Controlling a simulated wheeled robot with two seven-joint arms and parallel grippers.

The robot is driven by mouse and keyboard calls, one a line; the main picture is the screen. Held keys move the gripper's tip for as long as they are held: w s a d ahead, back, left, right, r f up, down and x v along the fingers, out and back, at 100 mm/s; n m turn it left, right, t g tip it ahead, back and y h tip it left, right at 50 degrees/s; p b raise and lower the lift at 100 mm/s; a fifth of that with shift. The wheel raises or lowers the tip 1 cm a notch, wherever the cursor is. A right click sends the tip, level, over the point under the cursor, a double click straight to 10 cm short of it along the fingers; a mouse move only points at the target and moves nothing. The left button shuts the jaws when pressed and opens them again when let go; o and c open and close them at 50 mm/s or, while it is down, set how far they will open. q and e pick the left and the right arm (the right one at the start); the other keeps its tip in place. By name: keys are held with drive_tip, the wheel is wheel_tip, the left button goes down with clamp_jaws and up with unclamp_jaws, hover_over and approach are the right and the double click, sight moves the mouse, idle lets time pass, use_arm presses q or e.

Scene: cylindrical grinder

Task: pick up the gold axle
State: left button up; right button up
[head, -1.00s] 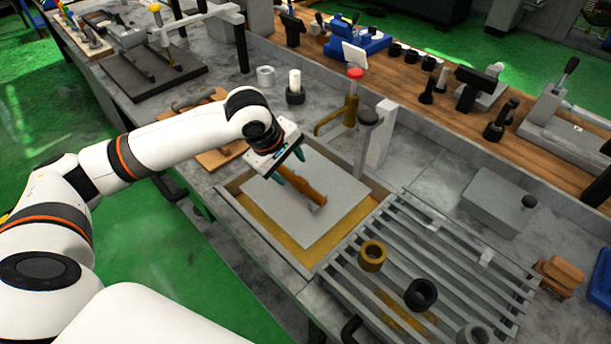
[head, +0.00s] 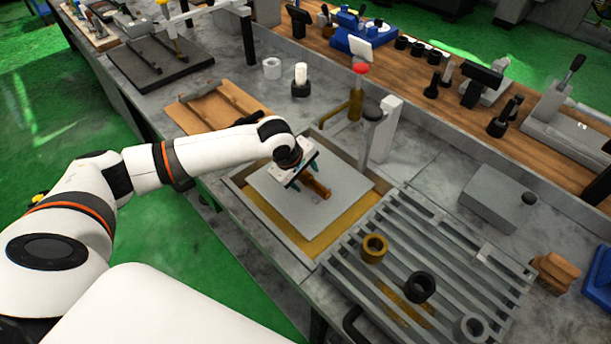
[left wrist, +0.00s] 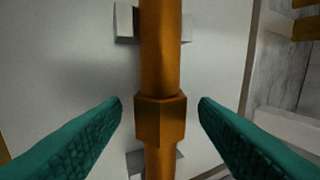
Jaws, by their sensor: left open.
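The gold axle (head: 316,186) lies on a light grey plate (head: 340,204) set in a yellow-floored tray. In the left wrist view the axle (left wrist: 161,60) runs up the middle, with a thicker faceted collar (left wrist: 160,120) and small pale blocks beside or under it. My left gripper (head: 305,179) is over the plate at the axle. Its teal fingers (left wrist: 160,112) are open, one on each side of the collar with a gap on both sides. Part of the axle is hidden behind the gripper in the head view. My right gripper is not seen.
A slatted grey rack (head: 420,262) with a gold ring (head: 373,248) and dark and grey rings stands right of the tray. A wooden board (head: 215,107) lies at the left.

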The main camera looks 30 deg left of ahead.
use_arm(q)
clamp_jaws()
drive_tip(key=shift+r, duration=0.15)
